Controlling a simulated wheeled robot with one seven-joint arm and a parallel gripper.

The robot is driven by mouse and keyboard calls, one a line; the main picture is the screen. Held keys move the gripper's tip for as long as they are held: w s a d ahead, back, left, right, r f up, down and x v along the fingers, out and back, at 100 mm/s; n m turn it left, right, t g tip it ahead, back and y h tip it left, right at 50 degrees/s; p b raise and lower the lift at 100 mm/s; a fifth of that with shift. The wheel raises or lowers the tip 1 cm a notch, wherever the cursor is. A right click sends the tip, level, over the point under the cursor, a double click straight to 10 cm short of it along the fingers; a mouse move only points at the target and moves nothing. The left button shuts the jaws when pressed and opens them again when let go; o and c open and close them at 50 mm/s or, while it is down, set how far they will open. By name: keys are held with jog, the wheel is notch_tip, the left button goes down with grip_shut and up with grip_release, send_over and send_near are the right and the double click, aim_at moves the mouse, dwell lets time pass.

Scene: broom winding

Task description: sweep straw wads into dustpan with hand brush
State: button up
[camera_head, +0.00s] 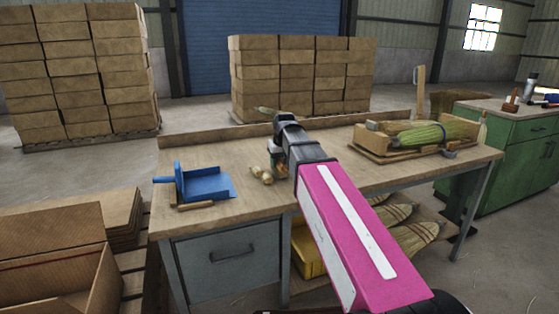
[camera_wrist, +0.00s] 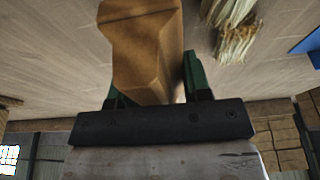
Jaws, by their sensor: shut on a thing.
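My gripper (camera_wrist: 155,80) is shut on the wooden hand brush (camera_wrist: 145,45); its green fingers lie on either side of the tan wood in the wrist view. In the head view my gripper (camera_head: 279,163) is low over the middle of the workbench, and the brush is mostly hidden behind it. Pale straw wads (camera_head: 261,175) lie on the bench just left of my gripper. They also show in the wrist view (camera_wrist: 236,28), apart from the brush wood. The blue dustpan (camera_head: 205,183) sits on the bench left of the wads; its edge shows in the wrist view (camera_wrist: 308,43).
The workbench (camera_head: 230,150) has a low back rail. A wooden strip (camera_head: 193,206) lies at the dustpan's front. A wooden rack with a green-bound broom (camera_head: 430,136) stands at the right. The bench between wads and dustpan is clear. Cardboard boxes (camera_head: 60,250) stand at lower left.

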jog(key=shift+f, duration=0.65)
dwell(0.8)
jog(key=shift+r, duration=0.15)
dwell(0.5)
jog(key=shift+s+a, duration=0.7)
jog(key=shift+a, duration=1.45)
jog(key=shift+s+a, duration=0.7)
jog(key=shift+a, duration=1.45)
jog(key=shift+s+a, duration=0.7)
jog(key=shift+a, duration=1.45)
jog(key=shift+s+a+r, duration=0.1)
jog(key=shift+s+a, duration=0.15)
jog(key=shift+a, duration=0.6)
jog(key=shift+s+a, duration=0.3)
jog(key=shift+a, duration=0.55)
jog(key=shift+s+a+r, duration=0.1)
jog(key=shift+s+a, duration=0.15)
jog(key=shift+a, duration=0.6)
